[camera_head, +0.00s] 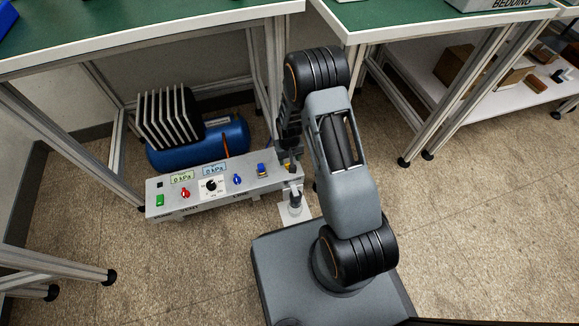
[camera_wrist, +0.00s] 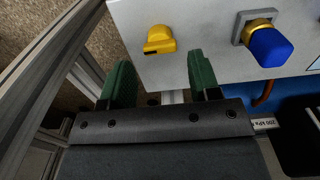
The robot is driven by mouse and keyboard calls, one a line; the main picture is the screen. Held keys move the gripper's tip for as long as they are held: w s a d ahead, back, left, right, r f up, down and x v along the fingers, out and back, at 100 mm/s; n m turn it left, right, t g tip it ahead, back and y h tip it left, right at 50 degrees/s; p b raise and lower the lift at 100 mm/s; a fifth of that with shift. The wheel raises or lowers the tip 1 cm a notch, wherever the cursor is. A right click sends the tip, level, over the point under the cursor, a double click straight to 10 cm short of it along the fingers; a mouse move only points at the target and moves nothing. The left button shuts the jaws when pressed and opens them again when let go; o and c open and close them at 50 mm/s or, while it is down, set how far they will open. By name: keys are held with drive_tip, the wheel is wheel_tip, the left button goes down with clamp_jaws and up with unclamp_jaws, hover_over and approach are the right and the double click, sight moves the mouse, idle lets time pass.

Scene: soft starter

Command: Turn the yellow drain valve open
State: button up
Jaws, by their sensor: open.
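The yellow drain valve (camera_wrist: 160,40) is a small rounded knob with a dark slot on the grey panel (camera_wrist: 212,18), at the upper middle of the wrist view. My gripper (camera_wrist: 160,62) is open, with its two green fingers apart and nothing between them. The valve shows just beyond the fingertips, roughly between them. I cannot see contact. In the head view a bit of the yellow valve (camera_head: 289,167) shows at the panel's right end, mostly hidden by my gripper and arm.
A blue knob (camera_wrist: 270,46) sits beside the valve. The panel (camera_head: 172,208) also carries a green switch (camera_head: 160,200), a red knob (camera_head: 185,193) and a black dial (camera_head: 211,186). A blue compressor tank (camera_head: 180,154) stands behind it. Table legs (camera_head: 275,75) are close to my arm.

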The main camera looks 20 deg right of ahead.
drive_tip(key=shift+f+b, duration=0.75)
drive_tip(key=shift+f, duration=1.65)
drive_tip(key=shift+d, duration=0.1)
drive_tip(key=c, duration=0.8)
